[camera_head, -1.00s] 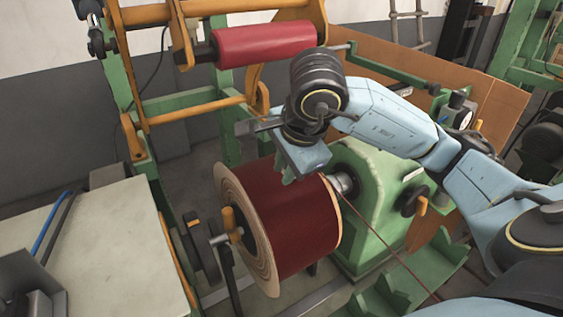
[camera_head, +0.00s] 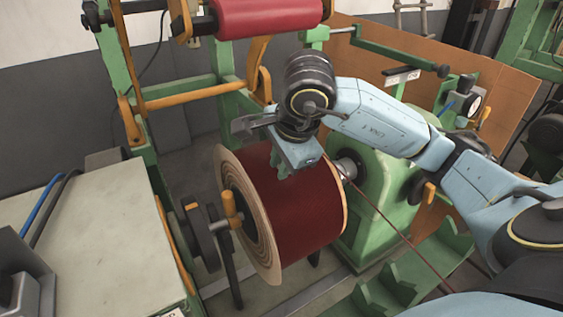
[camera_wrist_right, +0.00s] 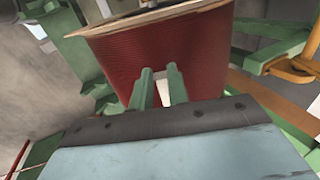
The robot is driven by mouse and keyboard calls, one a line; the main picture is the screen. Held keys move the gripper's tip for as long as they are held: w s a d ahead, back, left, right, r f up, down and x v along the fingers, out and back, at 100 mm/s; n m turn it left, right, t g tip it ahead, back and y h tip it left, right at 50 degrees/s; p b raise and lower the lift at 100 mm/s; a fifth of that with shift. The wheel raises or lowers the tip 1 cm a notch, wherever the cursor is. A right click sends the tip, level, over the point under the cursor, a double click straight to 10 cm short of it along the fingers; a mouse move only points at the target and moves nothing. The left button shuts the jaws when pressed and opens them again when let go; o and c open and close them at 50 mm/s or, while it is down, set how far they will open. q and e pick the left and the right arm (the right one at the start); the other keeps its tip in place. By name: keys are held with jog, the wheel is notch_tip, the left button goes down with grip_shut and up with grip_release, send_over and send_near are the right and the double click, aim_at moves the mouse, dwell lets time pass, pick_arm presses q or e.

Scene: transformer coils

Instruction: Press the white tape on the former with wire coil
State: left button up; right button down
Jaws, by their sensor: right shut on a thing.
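The former with wire coil (camera_head: 298,215) is a large drum wound with dark red wire, with pale layered end flanges, mounted on its shaft. In the right wrist view the red winding (camera_wrist_right: 190,62) fills the upper middle. My right gripper (camera_head: 282,172) is over the top of the coil, fingers pointing down at the winding. In the wrist view its two green fingers (camera_wrist_right: 160,88) are shut on a small white piece, the white tape (camera_wrist_right: 163,97), against the red winding. Whether it touches the wire I cannot tell. The tape is hidden in the head view. My left gripper is out of view.
A green machine housing (camera_head: 378,185) stands right of the coil, and a wire (camera_head: 400,235) runs down to the right. A red roller (camera_head: 268,15) hangs behind on a green and orange frame. A pale table (camera_head: 95,235) is at left.

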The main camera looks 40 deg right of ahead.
jog(key=shift+f+b, duration=0.3)
jog(key=shift+b, duration=0.05)
dwell(0.5)
jog(key=shift+f+b, duration=0.1)
jog(key=shift+b, duration=0.2)
dwell(0.4)
dwell(0.4)
jog(key=c, duration=0.6)
grip_release()
jog(key=shift+c, duration=0.2)
jog(key=shift+r+p, duration=1.6)
jog(key=shift+r, duration=1)
